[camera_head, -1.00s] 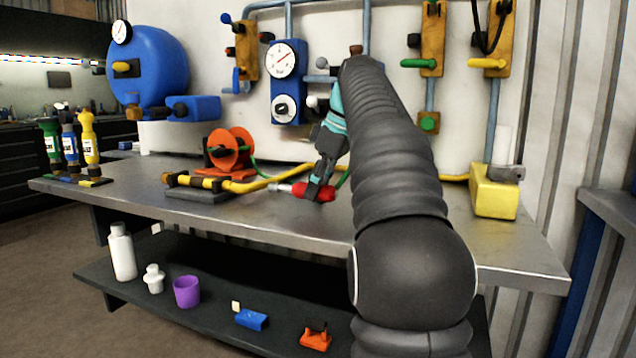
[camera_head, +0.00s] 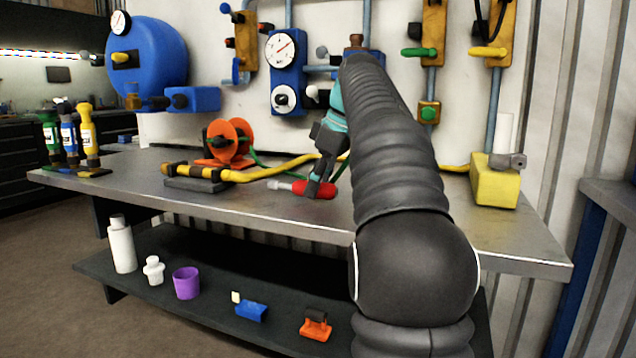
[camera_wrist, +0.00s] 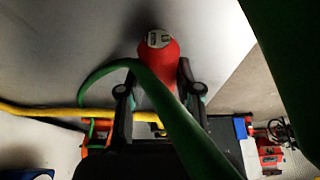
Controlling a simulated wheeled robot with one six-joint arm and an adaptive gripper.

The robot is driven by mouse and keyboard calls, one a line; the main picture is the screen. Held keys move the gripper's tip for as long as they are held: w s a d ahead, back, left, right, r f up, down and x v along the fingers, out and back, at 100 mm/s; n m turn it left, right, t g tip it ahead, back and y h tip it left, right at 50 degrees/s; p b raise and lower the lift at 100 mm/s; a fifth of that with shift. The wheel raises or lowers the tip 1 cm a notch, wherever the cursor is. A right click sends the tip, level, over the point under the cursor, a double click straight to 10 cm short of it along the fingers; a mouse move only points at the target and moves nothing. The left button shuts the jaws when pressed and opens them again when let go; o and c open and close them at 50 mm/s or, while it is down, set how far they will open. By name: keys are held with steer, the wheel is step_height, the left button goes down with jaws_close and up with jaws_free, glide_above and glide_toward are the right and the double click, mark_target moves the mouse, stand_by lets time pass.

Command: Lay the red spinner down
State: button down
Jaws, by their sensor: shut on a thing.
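The red spinner (camera_head: 299,187) has a red body and a pale tip pointing left in the head view. It lies roughly level at the bench top, behind the front edge. My gripper (camera_head: 314,188) reaches down from above and is shut on the red spinner. I cannot tell whether the spinner touches the bench (camera_head: 250,209).
A yellow hose tool (camera_head: 200,172) and an orange reel (camera_head: 229,142) are left of the spinner. A yellow block (camera_head: 494,182) stands at the bench's right end. The bench front left of my arm is clear. A lower shelf (camera_head: 215,296) holds several small objects.

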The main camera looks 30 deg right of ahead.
steer(key=shift+f+b, duration=0.3)
steer(key=shift+f, duration=0.15)
steer(key=c, duration=0.7)
jaws_free()
